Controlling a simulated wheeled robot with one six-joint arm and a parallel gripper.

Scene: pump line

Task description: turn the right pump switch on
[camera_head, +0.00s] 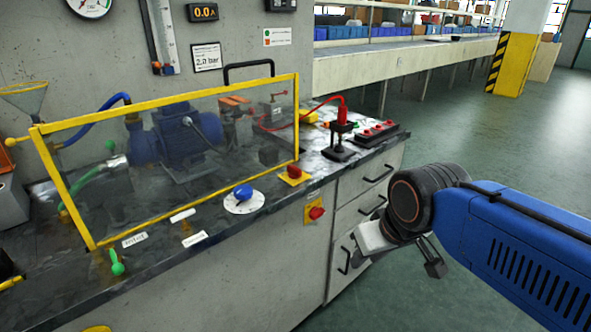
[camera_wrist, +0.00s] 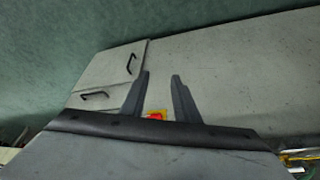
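A red switch on a yellow plate (camera_head: 316,213) sits on the front face of the grey bench cabinet. A second red knob on a yellow base (camera_head: 294,174) stands on the worktop just above it. Which one is the right pump switch I cannot tell. My gripper (camera_head: 368,242) is in front of the drawers, to the right of both and apart from them; its fingers barely show there. In the wrist view my gripper (camera_wrist: 161,76) has its two fingers spread with nothing between the tips. A red and yellow switch (camera_wrist: 156,115) shows beyond them, partly hidden by my wrist.
A yellow-framed clear guard (camera_head: 170,160) covers the blue pump (camera_head: 175,135). A blue knob on a white dial (camera_head: 243,197) and a green lever (camera_head: 117,262) are on the worktop. A red-buttoned black box (camera_head: 375,134) stands at its right end. Drawer handles (camera_head: 378,174) protrude; floor at right is clear.

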